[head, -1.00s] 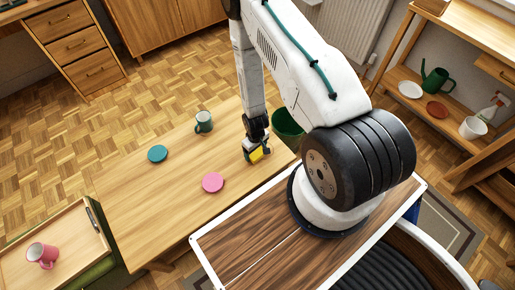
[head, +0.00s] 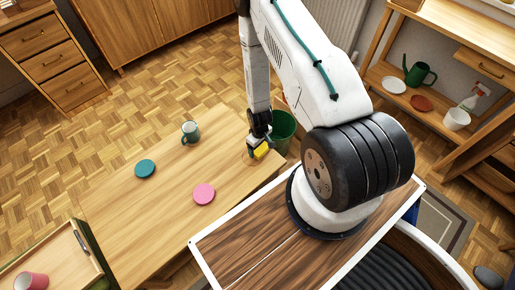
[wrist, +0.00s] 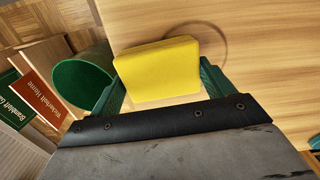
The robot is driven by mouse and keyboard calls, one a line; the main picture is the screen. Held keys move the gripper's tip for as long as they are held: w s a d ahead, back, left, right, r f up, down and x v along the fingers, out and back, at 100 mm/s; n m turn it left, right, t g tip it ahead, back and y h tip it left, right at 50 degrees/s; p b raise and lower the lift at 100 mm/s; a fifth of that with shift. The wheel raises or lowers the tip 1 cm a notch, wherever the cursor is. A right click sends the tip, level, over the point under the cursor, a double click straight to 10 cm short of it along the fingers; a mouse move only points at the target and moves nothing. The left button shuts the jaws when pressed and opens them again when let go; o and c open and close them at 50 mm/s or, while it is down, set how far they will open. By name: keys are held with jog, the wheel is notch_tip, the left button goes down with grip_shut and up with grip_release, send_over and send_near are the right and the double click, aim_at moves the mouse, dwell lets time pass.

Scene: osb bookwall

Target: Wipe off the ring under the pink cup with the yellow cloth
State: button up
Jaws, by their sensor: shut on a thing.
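My gripper (head: 260,148) is shut on the yellow cloth (head: 263,153), over the right end of the wooden table (head: 150,207). In the wrist view the cloth (wrist: 158,70) is a thick folded pad between green fingers. A thin brown ring (wrist: 226,46) shows on the tabletop beside the cloth's right edge; the cloth hides part of it from view. I cannot tell whether the cloth touches the wood. The pink cup (head: 31,281) stands well away from the ring, on a wooden tray-like top at lower left, partly cut off by the picture edge.
A green bin (head: 283,127) stands on the floor just beyond the table's right end. The table's front left is clear.

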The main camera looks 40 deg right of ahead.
jog(key=shift+a+r, duration=0.1)
jog(key=shift+r, duration=3.95)
